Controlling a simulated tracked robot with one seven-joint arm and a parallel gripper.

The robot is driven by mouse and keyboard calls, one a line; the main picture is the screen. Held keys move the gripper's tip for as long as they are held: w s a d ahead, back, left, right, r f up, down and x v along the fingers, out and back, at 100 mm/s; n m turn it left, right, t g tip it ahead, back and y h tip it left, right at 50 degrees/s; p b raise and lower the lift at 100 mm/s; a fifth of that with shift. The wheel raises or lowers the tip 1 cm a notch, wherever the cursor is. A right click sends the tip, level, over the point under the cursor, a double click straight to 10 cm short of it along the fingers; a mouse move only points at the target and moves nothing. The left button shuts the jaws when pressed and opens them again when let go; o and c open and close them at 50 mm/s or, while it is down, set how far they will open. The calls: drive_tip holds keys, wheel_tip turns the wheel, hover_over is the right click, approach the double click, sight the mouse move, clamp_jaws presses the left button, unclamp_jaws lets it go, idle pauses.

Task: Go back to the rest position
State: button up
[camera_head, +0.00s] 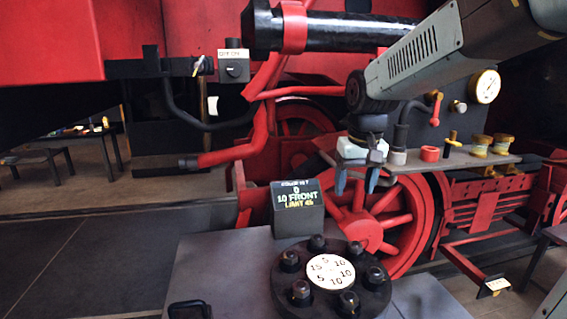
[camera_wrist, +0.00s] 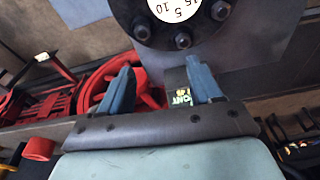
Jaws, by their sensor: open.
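My gripper (camera_head: 356,181) hangs from my grey arm at the right of centre in the head view. Its two blue fingers point down, apart from each other, with nothing between them. It is in the air in front of the red spoked wheel (camera_head: 370,225). In the wrist view, my gripper (camera_wrist: 160,85) also shows both fingers spread and empty. A round black flange (camera_head: 331,280) with several nuts and a white numbered disc stands on a grey stand (camera_head: 215,262) below and in front of my gripper.
A dark display box (camera_head: 297,208) reading "10 FRONT" stands behind the flange. A shelf (camera_head: 440,160) with brass-coloured and red parts lies right of my gripper. A gauge (camera_head: 485,87), red pipes (camera_head: 230,153) and an OFF/ON switch box (camera_head: 233,68) are around. Open floor (camera_head: 70,265) lies left.

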drive_tip(key=s+d+t, duration=0.1)
drive_tip(key=s+d, duration=0.2)
drive_tip(key=s, duration=0.5)
drive_tip(key=s+d+r+m+t, duration=0.1)
drive_tip(key=s+d, duration=0.3)
drive_tip(key=s, duration=0.4)
drive_tip(key=shift+s+r+t, duration=0.15)
drive_tip(key=shift+t, duration=0.65)
